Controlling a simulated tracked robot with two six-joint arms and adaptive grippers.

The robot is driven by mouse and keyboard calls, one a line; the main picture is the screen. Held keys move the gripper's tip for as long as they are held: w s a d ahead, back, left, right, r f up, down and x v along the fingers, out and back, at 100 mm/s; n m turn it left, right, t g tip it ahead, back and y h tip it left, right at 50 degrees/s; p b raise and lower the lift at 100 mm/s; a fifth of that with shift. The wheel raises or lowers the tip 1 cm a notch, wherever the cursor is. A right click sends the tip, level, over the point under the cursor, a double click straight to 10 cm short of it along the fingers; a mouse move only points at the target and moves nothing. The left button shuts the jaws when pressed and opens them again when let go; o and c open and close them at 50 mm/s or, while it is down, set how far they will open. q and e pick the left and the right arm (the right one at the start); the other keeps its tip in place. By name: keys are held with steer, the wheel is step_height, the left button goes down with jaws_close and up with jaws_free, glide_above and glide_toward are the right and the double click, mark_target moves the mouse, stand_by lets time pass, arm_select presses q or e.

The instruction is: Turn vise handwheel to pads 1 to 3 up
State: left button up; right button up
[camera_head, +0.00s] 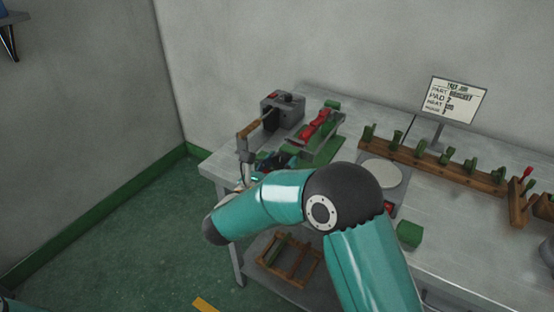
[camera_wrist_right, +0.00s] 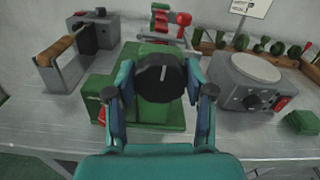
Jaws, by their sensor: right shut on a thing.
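The vise handwheel (camera_wrist_right: 161,78) is a round black knob with a pale mark near its top, in the middle of the right wrist view. It sits at the front of the green vise (camera_wrist_right: 98,92), which also shows in the head view (camera_head: 328,152). My right gripper (camera_wrist_right: 160,92) is shut on the handwheel, one finger on each side. In the head view my right gripper (camera_head: 272,162) is mostly hidden behind my right arm. Red parts (camera_wrist_right: 183,19) show at the vise's far end. The pads' numbers cannot be read. My left gripper is not in view.
A grey machine with a wooden handle (camera_wrist_right: 55,50) stands left of the vise. A grey hotplate-like unit (camera_wrist_right: 252,68) stands to the right, with a green block (camera_wrist_right: 301,122) beyond. A wooden rack (camera_head: 430,160) of green pieces and a sign (camera_head: 457,100) stand behind.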

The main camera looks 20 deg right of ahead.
steer(key=shift+s+f+n, duration=0.1)
steer(key=shift+f+n, duration=0.3)
steer(key=o, duration=1.2)
steer(key=shift+d, duration=0.1)
steer(key=shift+c, duration=0.2)
steer(key=shift+r, duration=0.2)
